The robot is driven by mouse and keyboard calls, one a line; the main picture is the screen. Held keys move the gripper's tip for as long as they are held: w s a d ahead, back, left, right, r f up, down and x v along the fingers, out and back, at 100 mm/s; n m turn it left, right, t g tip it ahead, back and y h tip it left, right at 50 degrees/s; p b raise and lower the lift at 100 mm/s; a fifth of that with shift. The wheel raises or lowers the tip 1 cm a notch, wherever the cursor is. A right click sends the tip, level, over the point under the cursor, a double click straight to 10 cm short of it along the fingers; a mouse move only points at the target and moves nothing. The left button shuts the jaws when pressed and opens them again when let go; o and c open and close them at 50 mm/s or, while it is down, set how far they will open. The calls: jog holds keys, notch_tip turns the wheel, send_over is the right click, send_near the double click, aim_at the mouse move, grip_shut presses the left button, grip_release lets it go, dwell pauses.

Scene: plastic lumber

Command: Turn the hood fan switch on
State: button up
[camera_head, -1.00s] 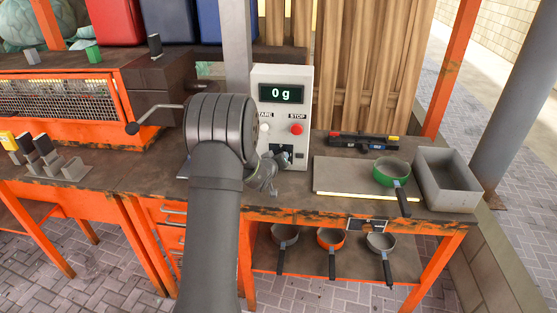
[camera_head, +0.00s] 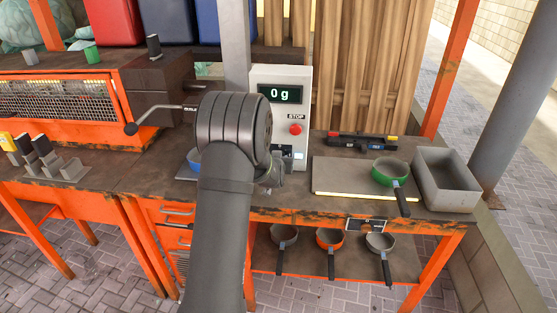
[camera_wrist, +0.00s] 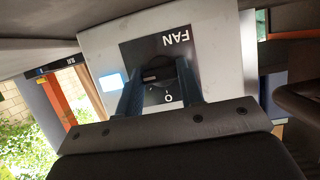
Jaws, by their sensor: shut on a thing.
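The white control box (camera_head: 303,112) stands upright on the bench, with a "0 g" display (camera_head: 281,94) and a red STOP button (camera_head: 295,129). In the wrist view its dark panel is labelled FAN (camera_wrist: 177,40), with an O mark. My gripper (camera_wrist: 157,82) has its two fingers on either side of the fan switch knob (camera_wrist: 151,73) and is shut on it. The knob's pointer direction is hard to make out. A small square beside the panel (camera_wrist: 113,82) glows white-blue; it also shows lit in the head view (camera_head: 299,155). My arm hides much of the gripper and switch there.
A green pan (camera_head: 390,173) sits on a grey plate (camera_head: 340,178), beside a grey open bin (camera_head: 447,180). A blue object (camera_head: 194,160) is partly hidden behind my arm.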

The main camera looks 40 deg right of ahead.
dwell(0.4)
jog(key=o, duration=1)
jog(key=v, duration=1.7)
jog(key=shift+s+a, duration=0.15)
jog(key=shift+s, duration=0.1)
jog(key=shift+f, duration=0.1)
jog(key=x, duration=1.7)
jog(key=shift+w, duration=0.25)
